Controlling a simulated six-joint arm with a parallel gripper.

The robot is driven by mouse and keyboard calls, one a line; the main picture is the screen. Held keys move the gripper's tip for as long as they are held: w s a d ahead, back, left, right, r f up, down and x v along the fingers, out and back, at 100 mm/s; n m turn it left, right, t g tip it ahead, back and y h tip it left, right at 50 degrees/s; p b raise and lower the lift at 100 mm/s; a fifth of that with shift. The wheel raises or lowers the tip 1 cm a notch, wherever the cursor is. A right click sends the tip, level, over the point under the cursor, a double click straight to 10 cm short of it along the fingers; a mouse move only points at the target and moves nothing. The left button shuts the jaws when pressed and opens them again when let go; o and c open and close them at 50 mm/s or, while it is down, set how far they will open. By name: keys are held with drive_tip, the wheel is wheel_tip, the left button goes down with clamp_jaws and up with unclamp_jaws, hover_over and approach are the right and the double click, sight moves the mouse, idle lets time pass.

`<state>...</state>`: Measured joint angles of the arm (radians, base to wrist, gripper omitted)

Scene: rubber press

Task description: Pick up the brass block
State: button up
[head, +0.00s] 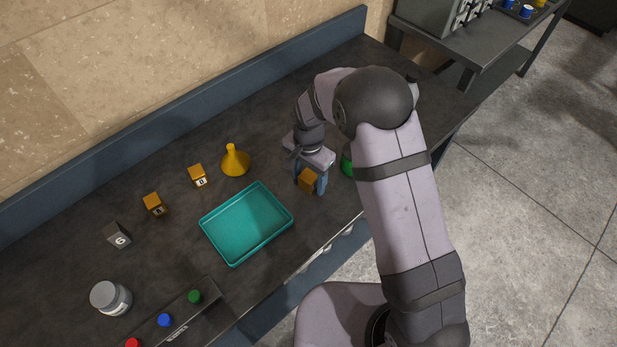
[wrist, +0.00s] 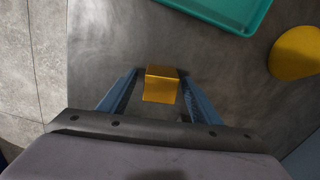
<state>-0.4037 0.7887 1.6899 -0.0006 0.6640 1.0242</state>
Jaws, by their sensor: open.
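A gold-coloured block, the brass block (head: 307,181), is at my gripper (head: 310,186) on the dark bench, right of the teal tray. In the wrist view the brass block (wrist: 161,84) shows between the two blue fingers of my gripper (wrist: 165,76), near their tips. The gripper is open, with a gap on each side of the block. The block's underside is hidden, so I cannot tell its exact height. Two similar orange-gold blocks with labels, one (head: 197,175) near the funnel and one (head: 154,205) further left, stand apart.
The teal tray (head: 205,222) is empty. A yellow funnel (head: 235,160) stands behind it. A grey block (head: 117,235), a grey-lidded jar (head: 110,298) and a button box (head: 200,318) are to the left. A green object (head: 347,164) is partly hidden behind my arm.

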sight(308, 176)
drive_tip(key=shift+c, duration=0.6)
drive_tip(key=shift+w, duration=0.1)
clamp_jaws()
drive_tip(key=shift+a+r+b, duration=0.1)
drive_tip(key=shift+r+b, duration=1.6)
drive_tip(key=shift+r, duration=3.35)
